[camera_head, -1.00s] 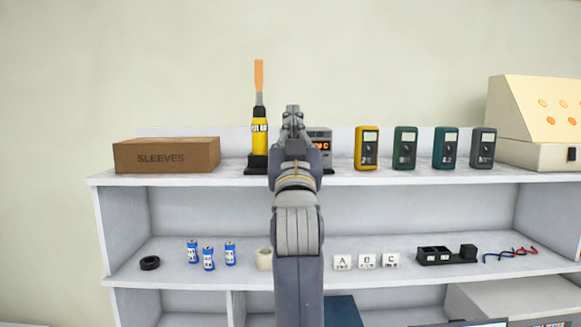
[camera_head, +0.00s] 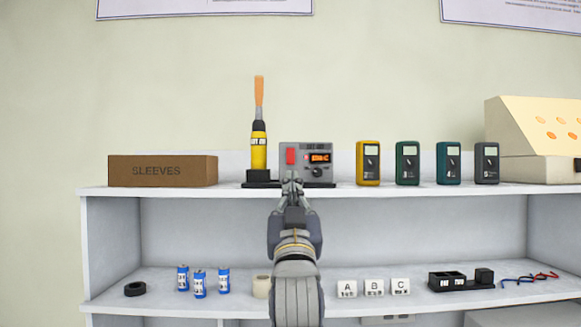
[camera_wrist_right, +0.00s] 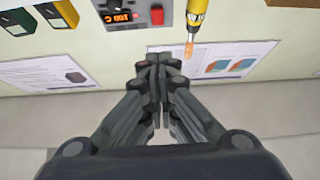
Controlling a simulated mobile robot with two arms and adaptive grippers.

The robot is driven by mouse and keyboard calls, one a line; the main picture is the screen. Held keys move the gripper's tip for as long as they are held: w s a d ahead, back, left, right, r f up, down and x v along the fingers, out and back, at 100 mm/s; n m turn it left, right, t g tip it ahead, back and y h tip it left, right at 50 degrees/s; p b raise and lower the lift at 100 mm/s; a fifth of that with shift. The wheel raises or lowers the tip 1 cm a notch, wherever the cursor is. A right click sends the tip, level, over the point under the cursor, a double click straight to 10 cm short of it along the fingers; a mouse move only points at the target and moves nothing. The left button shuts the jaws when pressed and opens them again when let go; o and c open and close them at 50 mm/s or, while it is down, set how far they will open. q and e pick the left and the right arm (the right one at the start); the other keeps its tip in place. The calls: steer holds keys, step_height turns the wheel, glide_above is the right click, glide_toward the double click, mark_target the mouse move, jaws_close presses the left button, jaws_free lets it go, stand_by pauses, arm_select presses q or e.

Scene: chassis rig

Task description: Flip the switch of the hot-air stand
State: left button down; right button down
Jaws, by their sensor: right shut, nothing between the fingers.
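The hot-air stand (camera_head: 326,158) is a grey box on the top shelf with an orange display and a dark knob. Its red switch (camera_head: 291,156) is on the left of its front face; the switch also shows in the right wrist view (camera_wrist_right: 157,15). A yellow hot-air tool (camera_head: 259,150) with an orange tip stands upright in a black holder left of the box. My right gripper (camera_head: 292,176) is shut and empty, and in the head view its fingertips overlap the box's lower left front, below the switch. In the right wrist view its closed fingers (camera_wrist_right: 160,62) appear apart from the switch. My left gripper is out of view.
A cardboard SLEEVES box (camera_head: 163,171) stands left on the top shelf (camera_head: 225,190). Several meters, such as the yellow one (camera_head: 368,163), stand to the right. Blue batteries (camera_head: 199,284) and lettered blocks (camera_head: 374,288) are on the shelf below.

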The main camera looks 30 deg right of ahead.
mark_target(291, 160)
steer(key=p+x, duration=0.1)
steer(key=x, duration=0.3)
steer(key=w+f+p+x, duration=0.1)
steer(key=p+x, duration=0.1)
steer(key=x, duration=0.2)
steer(key=f+p+x, duration=0.1)
steer(key=x, duration=0.3)
steer(key=shift+w+d+r+p, duration=0.2)
steer(key=shift+w+d+p, duration=0.15)
steer(key=shift+d, duration=0.15)
steer(key=shift+w+d+f, duration=0.1)
steer(key=shift+w+d, duration=0.05)
steer(key=shift+w, duration=0.1)
